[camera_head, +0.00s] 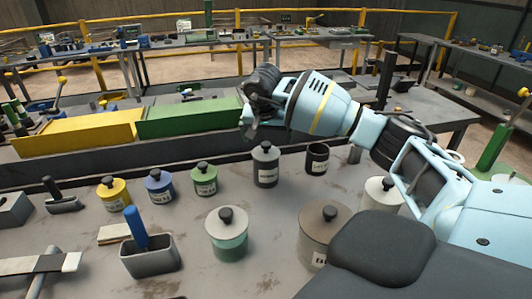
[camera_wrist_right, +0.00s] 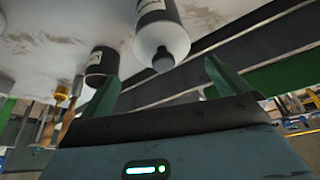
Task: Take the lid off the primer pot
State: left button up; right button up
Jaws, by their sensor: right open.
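A dark grey pot (camera_head: 265,172) with a grey lid (camera_head: 266,152) and a black knob stands upright on the bench, below and just right of my right gripper (camera_head: 248,122). Its label is too small to read, so I cannot tell for certain that it is the primer pot. In the right wrist view the lidded pot (camera_wrist_right: 157,12) shows with its pale lid (camera_wrist_right: 160,40) and dark knob (camera_wrist_right: 163,60) facing the space between the fingers. My right gripper (camera_wrist_right: 160,76) is open and empty, apart from the knob. My left gripper is not in view.
An open black pot (camera_head: 317,160) stands right of the grey one. Green (camera_head: 204,180), blue (camera_head: 159,187) and yellow (camera_head: 113,195) lidded pots stand left. Larger lidded jars (camera_head: 227,240) stand in front. Green (camera_head: 190,118) and yellow (camera_head: 78,133) bins line the back.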

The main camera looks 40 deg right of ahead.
aim_at(266, 145)
jog(key=x, duration=0.3)
jog(key=a+x, duration=0.1)
jog(key=x, duration=0.1)
jog(key=shift+f, duration=0.1)
jog(key=c, duration=1)
jog(key=shift+o, duration=0.2)
jog(key=shift+r, duration=0.2)
